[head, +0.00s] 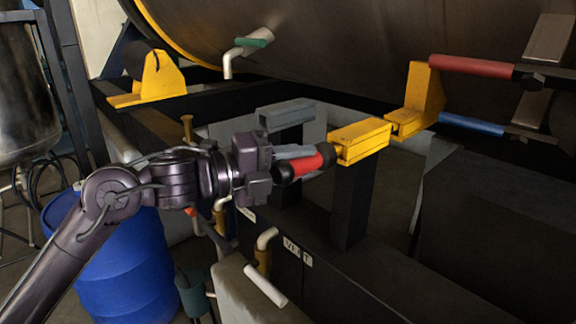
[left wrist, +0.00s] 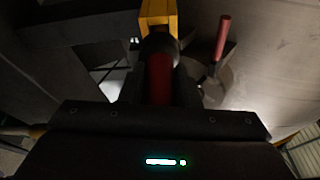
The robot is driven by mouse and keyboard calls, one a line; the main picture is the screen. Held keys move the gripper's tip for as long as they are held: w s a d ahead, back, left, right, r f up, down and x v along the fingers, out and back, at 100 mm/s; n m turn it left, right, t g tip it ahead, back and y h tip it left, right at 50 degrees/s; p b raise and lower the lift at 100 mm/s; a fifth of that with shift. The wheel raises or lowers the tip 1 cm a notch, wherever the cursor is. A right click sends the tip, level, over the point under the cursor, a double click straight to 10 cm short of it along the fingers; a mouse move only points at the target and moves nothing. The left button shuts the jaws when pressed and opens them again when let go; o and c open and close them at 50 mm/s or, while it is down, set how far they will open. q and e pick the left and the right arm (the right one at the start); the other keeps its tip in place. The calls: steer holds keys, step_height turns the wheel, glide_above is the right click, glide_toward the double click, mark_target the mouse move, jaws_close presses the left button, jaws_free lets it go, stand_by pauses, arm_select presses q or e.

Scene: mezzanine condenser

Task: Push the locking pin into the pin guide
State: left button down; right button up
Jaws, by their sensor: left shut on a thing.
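The locking pin shows as a red grip with black ends (head: 313,163). My left gripper (head: 297,164) is shut on this grip, which also shows between the fingers in the left wrist view (left wrist: 160,82). The far end of the grip is up against the near end of the yellow pin guide (head: 362,140), a square block on a dark post. The guide also shows at the top of the left wrist view (left wrist: 157,14). Any pin shaft inside the guide is hidden. My right gripper is not in view.
A yellow bracket (head: 426,98) stands just beyond the guide, with a red-handled lever (head: 470,66) and a blue-handled lever (head: 471,124) nearby. A grey block (head: 286,115) sits behind my gripper. A large tank (head: 340,45) fills the back. A blue barrel (head: 120,262) stands lower left.

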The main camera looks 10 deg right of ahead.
arm_select(q)
steer(key=shift+w+d+r, duration=0.2)
steer(key=shift+w+d, duration=0.15)
steer(key=shift+d, duration=0.05)
steer(key=shift+r, duration=0.1)
steer(key=shift+d, duration=0.1)
steer(key=shift+w+d, duration=0.45)
steer(key=shift+d, duration=0.2)
